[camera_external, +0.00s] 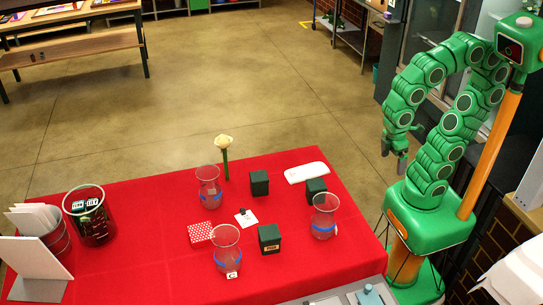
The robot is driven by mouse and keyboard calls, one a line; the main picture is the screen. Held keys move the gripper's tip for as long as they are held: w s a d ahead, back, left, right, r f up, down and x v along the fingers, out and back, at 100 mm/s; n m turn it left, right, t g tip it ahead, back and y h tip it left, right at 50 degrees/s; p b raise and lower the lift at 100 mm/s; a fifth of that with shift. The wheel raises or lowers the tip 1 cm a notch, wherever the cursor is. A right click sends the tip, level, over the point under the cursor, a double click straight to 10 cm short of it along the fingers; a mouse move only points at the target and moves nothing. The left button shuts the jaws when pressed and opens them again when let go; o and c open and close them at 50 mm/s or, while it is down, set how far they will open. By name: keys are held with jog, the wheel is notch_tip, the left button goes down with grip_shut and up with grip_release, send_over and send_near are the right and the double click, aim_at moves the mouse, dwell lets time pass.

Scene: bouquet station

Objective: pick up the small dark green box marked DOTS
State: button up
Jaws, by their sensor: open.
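Three small dark green boxes stand on the red-covered table (140,220). The front box (269,235) has a light label whose text is too small to read surely. The back box (259,183) shows no readable label. The right box (316,186) is partly hidden behind a glass vase. I cannot tell which one is marked DOTS. My gripper (394,157) hangs open and empty, pointing down, beyond the table's right edge and apart from all the boxes.
Glass vases with blue bands stand near the boxes: back left (208,189), front (227,252) and right (324,218). A red dotted box (201,234), a pale flower (224,145) and a white pad (306,172) are close by. Dark container (90,217) stands left.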

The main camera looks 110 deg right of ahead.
jog(key=shift+s+f, duration=0.25)
jog(key=shift+s, duration=0.3)
jog(key=shift+s+f, duration=0.25)
jog(key=shift+s, duration=0.25)
jog(key=shift+c, duration=0.2)
